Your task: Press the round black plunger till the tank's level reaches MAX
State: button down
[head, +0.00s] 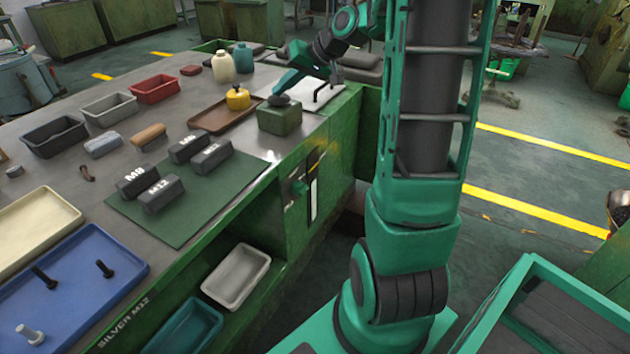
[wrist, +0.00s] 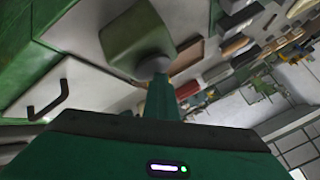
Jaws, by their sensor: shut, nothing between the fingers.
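The round black plunger (head: 278,101) sits on top of a green block-shaped box (head: 280,119) at the bench's right end. In the wrist view the plunger (wrist: 153,66) shows as a dark disc on the green box (wrist: 135,38). My gripper (head: 280,91) is shut and empty, its teal tip pointing down at the plunger. In the wrist view its fingers (wrist: 160,95) overlap the plunger's edge; I cannot tell whether they touch it or how far it is pressed. A narrow upright white strip (head: 313,198) shows on the cabinet front; no level or MAX mark is readable.
A yellow oil can (head: 237,98) on a brown tray (head: 208,121) stands left of the box. A white panel with a dark bent handle (head: 323,92) lies behind it. Black blocks on a green mat (head: 210,205) and several trays fill the bench's left.

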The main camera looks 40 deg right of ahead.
aim_at(283, 98)
jog(key=shift+w+d+r+g, duration=0.15)
jog(key=shift+r+g, duration=0.1)
jog(key=shift+g, duration=0.15)
jog(key=shift+s+r, duration=0.15)
jog(key=shift+r, duration=0.7)
jog(key=shift+s+r, duration=0.1)
jog(key=shift+r, duration=0.85)
